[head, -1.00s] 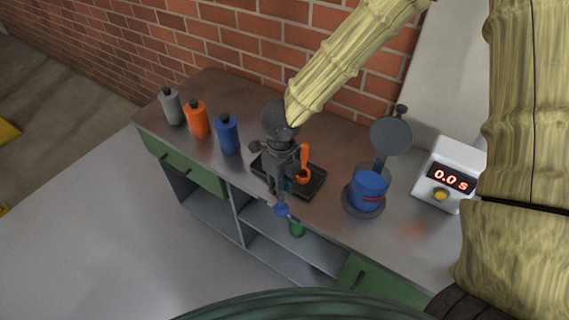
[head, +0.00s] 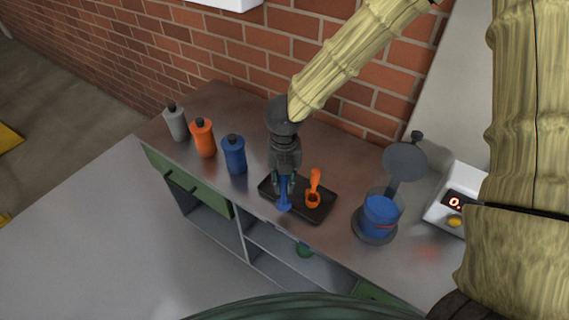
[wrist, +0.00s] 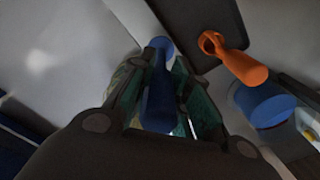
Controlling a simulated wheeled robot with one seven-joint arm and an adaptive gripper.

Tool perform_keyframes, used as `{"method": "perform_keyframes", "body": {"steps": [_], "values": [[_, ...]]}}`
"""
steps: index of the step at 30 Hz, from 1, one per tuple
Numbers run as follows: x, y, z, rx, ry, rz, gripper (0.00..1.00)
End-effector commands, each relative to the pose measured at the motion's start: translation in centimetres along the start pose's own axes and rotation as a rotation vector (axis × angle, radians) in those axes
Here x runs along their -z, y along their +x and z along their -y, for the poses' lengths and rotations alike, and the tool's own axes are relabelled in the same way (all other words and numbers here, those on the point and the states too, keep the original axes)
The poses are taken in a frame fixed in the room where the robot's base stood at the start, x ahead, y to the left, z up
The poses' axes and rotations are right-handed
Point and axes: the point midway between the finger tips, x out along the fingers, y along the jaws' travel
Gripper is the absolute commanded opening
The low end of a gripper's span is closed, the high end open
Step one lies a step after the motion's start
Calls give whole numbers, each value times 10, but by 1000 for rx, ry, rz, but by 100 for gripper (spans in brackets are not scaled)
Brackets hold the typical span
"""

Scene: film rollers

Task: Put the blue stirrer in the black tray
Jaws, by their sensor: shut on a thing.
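My gripper (head: 283,182) is shut on the blue stirrer (head: 284,200), which hangs down from the fingers. In the head view the stirrer's lower end shows in front of the left part of the black tray (head: 318,216); I cannot tell whether it touches the tray. In the wrist view the blue stirrer (wrist: 160,85) lies between the green-padded fingers (wrist: 162,100), and the black tray (wrist: 222,22) is at the upper right. An orange stirrer (head: 314,188) is in the right part of the tray.
Grey (head: 176,124), orange (head: 203,140) and blue (head: 234,157) bottles stand to the left on the counter (head: 215,103). A clear vessel with blue contents (head: 380,216) and a timer (head: 458,200) stand to the right. A brick wall (head: 230,55) is behind.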

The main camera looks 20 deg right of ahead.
Motion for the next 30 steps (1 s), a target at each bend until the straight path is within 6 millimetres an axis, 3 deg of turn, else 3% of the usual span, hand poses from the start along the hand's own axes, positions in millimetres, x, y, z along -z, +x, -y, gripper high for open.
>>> {"method": "perform_keyframes", "body": {"steps": [9, 15, 24, 30], "values": [[-65, 2, -1, -1, 3, -1, 0], [-95, 6, -2, 0, 1, -1, 0], [-112, 8, -2, 0, -1, -1, 0], [-111, 29, -2, 1, -3, -2, 0]]}}
